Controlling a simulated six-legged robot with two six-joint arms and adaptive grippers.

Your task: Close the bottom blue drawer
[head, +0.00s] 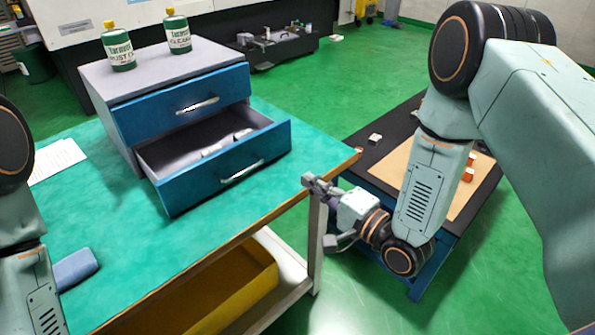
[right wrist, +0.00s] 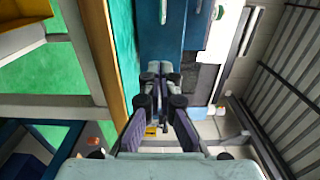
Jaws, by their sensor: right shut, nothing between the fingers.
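The bottom blue drawer (head: 225,168) of the grey cabinet (head: 165,70) is pulled out over the green table, with a few small light objects (head: 225,143) inside. It has a silver handle (head: 242,171). The top blue drawer (head: 185,103) is shut. My right gripper (head: 306,181) is shut and empty, just right of the open drawer's front near the table edge, apart from it. In the right wrist view its fingers (right wrist: 160,70) are together, pointing towards the blue drawer fronts (right wrist: 160,30). My left arm shows at the left edge, but its gripper is not in view.
Two green-and-white bottles (head: 118,47) stand on the cabinet. A blue block (head: 75,268) and white papers (head: 57,160) lie on the green table (head: 130,255). A yellow bin (head: 235,290) is below. A lower dark table (head: 385,150) with small items stands at the right.

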